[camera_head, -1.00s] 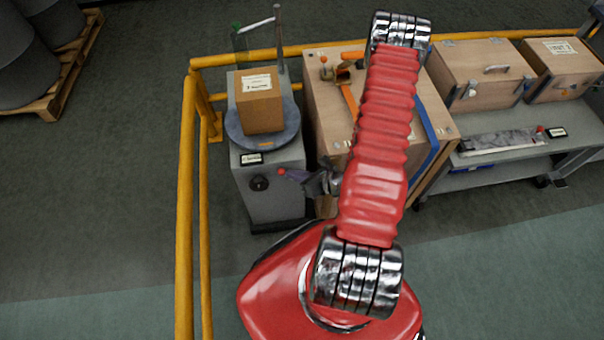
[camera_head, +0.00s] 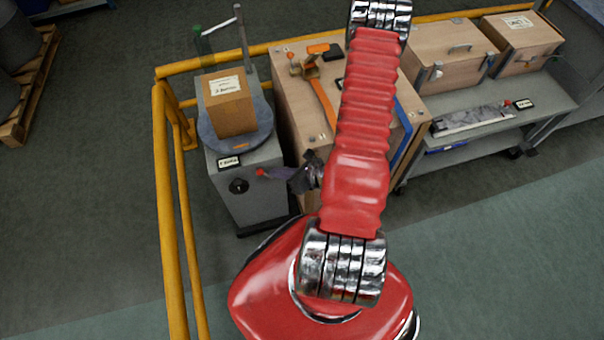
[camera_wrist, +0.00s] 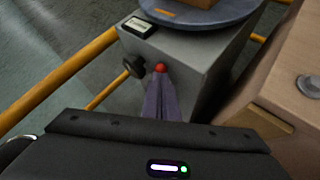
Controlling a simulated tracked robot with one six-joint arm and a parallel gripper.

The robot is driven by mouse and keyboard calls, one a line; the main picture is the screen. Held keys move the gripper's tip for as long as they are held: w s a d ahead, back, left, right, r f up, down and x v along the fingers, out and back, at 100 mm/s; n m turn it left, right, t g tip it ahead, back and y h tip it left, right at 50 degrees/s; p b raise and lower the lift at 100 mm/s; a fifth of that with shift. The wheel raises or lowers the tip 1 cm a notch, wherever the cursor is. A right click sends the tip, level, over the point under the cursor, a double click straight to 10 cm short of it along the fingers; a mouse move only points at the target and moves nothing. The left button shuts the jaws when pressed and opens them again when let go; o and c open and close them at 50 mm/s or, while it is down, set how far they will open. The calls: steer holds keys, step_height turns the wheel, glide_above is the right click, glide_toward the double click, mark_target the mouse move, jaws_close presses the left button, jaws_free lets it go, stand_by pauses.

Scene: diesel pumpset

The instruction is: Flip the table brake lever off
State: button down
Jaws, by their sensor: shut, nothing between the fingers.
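The grey pedestal (camera_head: 250,190) carries a round turntable (camera_head: 262,118) and a small label plate (camera_head: 229,162). Below the label is a black round hub (camera_head: 238,186), also in the wrist view (camera_wrist: 133,67). A red ball tip (camera_head: 261,171), which looks like the brake lever's knob, shows just right of the hub. In the wrist view the red tip (camera_wrist: 160,68) sits right at my fingertips. My gripper (camera_head: 272,174) is shut and empty, its grey fingers (camera_wrist: 161,84) pointing at the pedestal's front. I cannot tell whether they touch the knob; the lever's shaft is not clearly visible.
A cardboard box (camera_head: 230,105) stands on the turntable. A yellow rail (camera_head: 168,220) runs along the left and back. A large wooden crate (camera_head: 290,100) stands close right of the pedestal. A grey trolley (camera_head: 470,140) is farther right. The floor in front is open.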

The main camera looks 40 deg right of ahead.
steer(key=v, duration=1.1)
steer(key=shift+f, duration=0.15)
stand_by(0.5)
steer(key=s+a+r+n+g+y, duration=0.3)
steer(key=a+r+n+g+y, duration=0.15)
steer(key=a+r+n, duration=0.4)
steer(key=w+r+n+g+h, duration=0.2)
steer(key=r+n+h, duration=0.2)
steer(key=r+n, duration=0.65)
steer(key=w+r+n+g+h, duration=0.15)
steer(key=r+n+h, duration=0.25)
steer(key=r+n, duration=0.7)
steer(key=a+r+n+t, duration=0.3)
steer(key=a+r+n, duration=0.2)
steer(key=a+r, duration=0.3)
steer(key=shift+w+a+r, duration=0.15)
steer(key=shift+w+a, duration=0.1)
steer(key=shift+a, duration=0.65)
